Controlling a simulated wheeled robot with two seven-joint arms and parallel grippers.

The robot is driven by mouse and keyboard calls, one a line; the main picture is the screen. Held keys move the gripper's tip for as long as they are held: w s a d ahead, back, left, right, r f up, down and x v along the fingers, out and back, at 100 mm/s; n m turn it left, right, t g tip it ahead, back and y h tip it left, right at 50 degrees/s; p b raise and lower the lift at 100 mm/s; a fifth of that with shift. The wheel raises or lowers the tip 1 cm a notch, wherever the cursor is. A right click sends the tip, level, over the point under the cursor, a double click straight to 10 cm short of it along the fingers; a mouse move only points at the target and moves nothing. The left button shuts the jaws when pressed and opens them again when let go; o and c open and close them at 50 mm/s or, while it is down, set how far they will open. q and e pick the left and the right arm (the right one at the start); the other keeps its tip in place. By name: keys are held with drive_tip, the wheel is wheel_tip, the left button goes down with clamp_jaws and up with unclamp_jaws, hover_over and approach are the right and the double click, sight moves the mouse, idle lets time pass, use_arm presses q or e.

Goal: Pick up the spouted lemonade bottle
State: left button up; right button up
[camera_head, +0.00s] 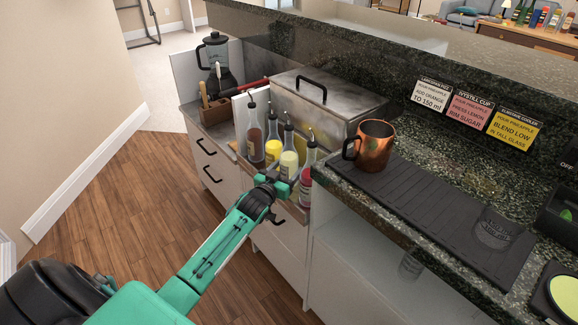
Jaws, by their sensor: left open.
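Several clear spouted bottles stand in a row beside the steel box. One holds brown-red liquid (255,146), one has a bright yellow band (273,152), one has a pale yellow band (289,160), and one holds red liquid (306,188). I cannot read labels, so which is the lemonade bottle is unclear; a yellow one may be it. My left gripper (284,183) is open, just in front of the pale yellow bottle and left of the red one. It hides their lower parts, and I cannot tell whether it touches them. My right gripper is out of view.
A steel box with a lid (322,95) stands behind the bottles. A copper mug (375,147) and a glass (497,228) stand on a black mat (430,206) on the raised counter at right. A blender (218,62) stands at the back left. The wooden floor is clear.

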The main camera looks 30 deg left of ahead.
sight(286, 150)
use_arm(q)
drive_tip(key=shift+w, duration=0.15)
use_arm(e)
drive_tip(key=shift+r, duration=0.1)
use_arm(q)
drive_tip(key=shift+r, duration=0.1)
drive_tip(key=c, duration=1.1)
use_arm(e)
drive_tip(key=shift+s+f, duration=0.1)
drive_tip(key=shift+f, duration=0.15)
use_arm(q)
drive_tip(key=shift+r, duration=0.1)
